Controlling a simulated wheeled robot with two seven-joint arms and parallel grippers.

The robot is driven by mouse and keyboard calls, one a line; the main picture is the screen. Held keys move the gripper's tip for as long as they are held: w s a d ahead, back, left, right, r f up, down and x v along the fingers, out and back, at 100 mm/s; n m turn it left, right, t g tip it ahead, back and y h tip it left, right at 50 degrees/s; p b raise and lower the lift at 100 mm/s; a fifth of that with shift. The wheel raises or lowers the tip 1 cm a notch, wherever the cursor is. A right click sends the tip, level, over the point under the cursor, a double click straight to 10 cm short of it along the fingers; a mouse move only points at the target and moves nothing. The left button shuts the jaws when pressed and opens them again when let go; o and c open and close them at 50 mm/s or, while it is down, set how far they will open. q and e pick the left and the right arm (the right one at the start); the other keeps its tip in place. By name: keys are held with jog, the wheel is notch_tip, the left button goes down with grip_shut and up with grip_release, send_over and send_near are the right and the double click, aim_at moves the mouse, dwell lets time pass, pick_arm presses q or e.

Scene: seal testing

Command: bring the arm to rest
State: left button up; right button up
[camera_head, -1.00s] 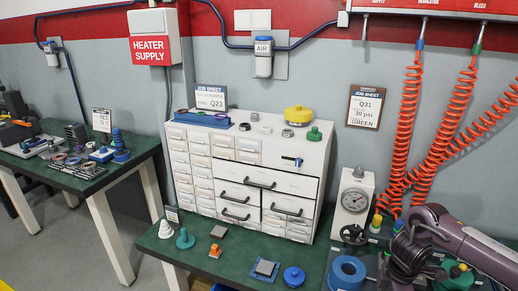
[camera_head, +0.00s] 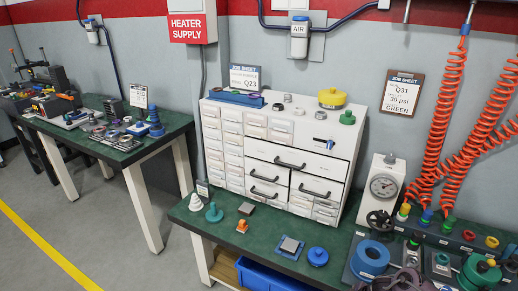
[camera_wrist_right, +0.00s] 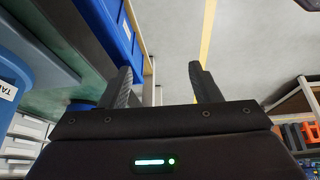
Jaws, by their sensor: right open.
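My right gripper (camera_wrist_right: 162,85) is open in the right wrist view, with its two dark fingers apart and nothing between them. Beyond the fingers are the floor and a yellow line. In the head view only a small purple-grey part of my arm shows at the bottom edge, in front of the blue ring on the bench; the gripper itself cannot be made out there. My left gripper is in neither view.
The green bench (camera_head: 208,229) carries a white drawer cabinet (camera_head: 285,128), a gauge block (camera_head: 382,187), a blue ring (camera_head: 370,258) and small parts. A blue bin (camera_head: 268,278) sits below. Orange coiled hoses (camera_head: 445,125) hang at right. Floor (camera_head: 110,235) is open at left.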

jog(key=s+a+f+m+h, duration=0.25)
jog(key=s+f+m, duration=0.35)
jog(key=s+f, duration=1.3)
jog(key=s+f+m+g+h, duration=0.1)
jog(key=s+f, duration=0.3)
jog(key=s, duration=0.7)
jog(key=s+f+m+g, duration=0.1)
jog(key=s+f, duration=0.4)
jog(key=s, duration=0.6)
jog(key=shift+a+f+m+h, duration=0.25)
jog(key=shift+m+h, duration=0.1)
jog(key=shift+m, duration=0.15)
